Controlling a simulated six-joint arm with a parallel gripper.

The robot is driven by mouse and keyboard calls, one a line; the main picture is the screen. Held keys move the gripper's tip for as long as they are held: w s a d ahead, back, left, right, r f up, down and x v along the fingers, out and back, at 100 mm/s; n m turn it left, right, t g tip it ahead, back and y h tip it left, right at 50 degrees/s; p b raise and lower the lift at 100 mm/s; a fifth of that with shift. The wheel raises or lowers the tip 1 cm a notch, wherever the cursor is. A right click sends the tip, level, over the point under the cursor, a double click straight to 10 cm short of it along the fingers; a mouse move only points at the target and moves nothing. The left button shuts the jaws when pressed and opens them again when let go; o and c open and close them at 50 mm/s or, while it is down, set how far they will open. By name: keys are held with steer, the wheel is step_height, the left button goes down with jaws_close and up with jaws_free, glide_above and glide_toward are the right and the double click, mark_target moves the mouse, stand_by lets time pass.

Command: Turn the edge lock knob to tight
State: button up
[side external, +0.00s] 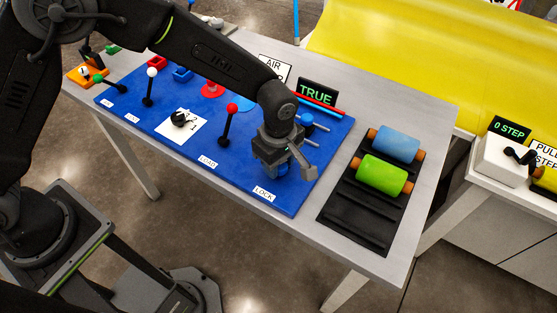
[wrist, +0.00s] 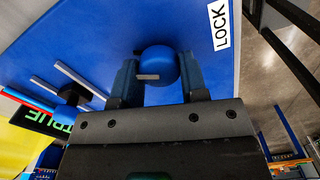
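The edge lock knob is a round blue knob with a small grey mark. It shows in the wrist view (wrist: 158,63), on the blue panel (wrist: 90,30) beside the LOCK label (wrist: 219,27). In the side view the knob (side external: 283,171) is mostly hidden under my gripper (side external: 284,166). In the wrist view my gripper's fingers (wrist: 158,77) stand on either side of the knob, with no clear gap left. The fingers appear shut on it. The grey mark lies roughly crosswise between the fingers. I see no tight mark.
A red-knobbed lever (side external: 229,118) and a white-knobbed lever (side external: 151,82) stand on the panel to the left. A TRUE display (side external: 317,93) stands behind. A black rack with blue (side external: 393,143) and green (side external: 384,174) rollers lies right. The grey table's front edge is close.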

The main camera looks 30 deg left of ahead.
steer(key=o, duration=0.4)
steer(key=shift+o, duration=0.2)
step_height(320, 180, up, 14)
stand_by(0.4)
steer(key=shift+f, duration=0.1)
